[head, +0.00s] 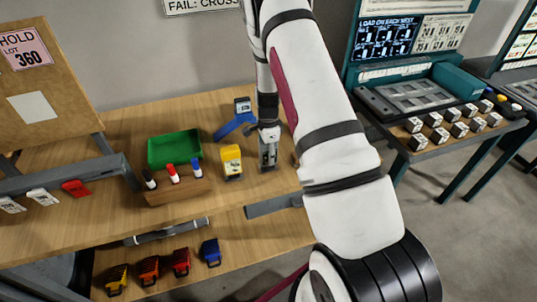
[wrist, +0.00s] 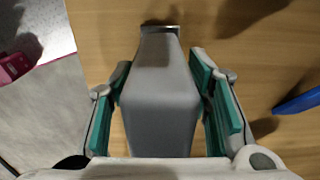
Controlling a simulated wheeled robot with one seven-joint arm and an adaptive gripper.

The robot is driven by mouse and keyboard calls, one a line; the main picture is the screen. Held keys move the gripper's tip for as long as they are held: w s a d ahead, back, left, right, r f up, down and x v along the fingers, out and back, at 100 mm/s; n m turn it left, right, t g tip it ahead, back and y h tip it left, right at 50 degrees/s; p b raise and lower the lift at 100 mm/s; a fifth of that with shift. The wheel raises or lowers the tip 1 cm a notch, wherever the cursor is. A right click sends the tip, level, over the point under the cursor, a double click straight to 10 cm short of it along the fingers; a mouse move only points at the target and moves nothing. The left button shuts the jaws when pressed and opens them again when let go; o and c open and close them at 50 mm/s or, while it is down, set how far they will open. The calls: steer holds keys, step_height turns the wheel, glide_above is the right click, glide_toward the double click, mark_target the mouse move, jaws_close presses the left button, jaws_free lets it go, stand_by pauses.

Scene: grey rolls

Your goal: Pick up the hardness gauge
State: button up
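I take the grey, upright, tapered device between my fingers for the hardness gauge (wrist: 160,95); no label on it is readable. In the wrist view it fills the space between the teal finger pads of my gripper (wrist: 160,75). The pads lie close along both of its sides; whether they press on it I cannot tell. In the head view my gripper (head: 267,134) points down over the grey device (head: 268,156) on the wooden bench, right of the yellow device. My wrist partly hides its top.
A yellow device (head: 231,161) stands just left, and a blue stand with a grey device (head: 234,122) behind. Farther left are a green bin (head: 174,149) and a wooden marker block (head: 178,190). Another table stands right.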

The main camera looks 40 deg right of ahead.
jaws_close()
steer(key=shift+w+r, duration=0.1)
steer(key=shift+r, duration=0.7)
step_height(320, 180, up, 2)
steer(key=shift+r+b, duration=0.1)
steer(key=shift+b, duration=0.45)
steer(key=s+a, duration=0.3)
steer(key=s, duration=0.4)
steer(key=s+a+r, duration=0.1)
steer(key=s+a, duration=0.2)
steer(key=s, duration=0.5)
steer(key=shift+r, duration=0.1)
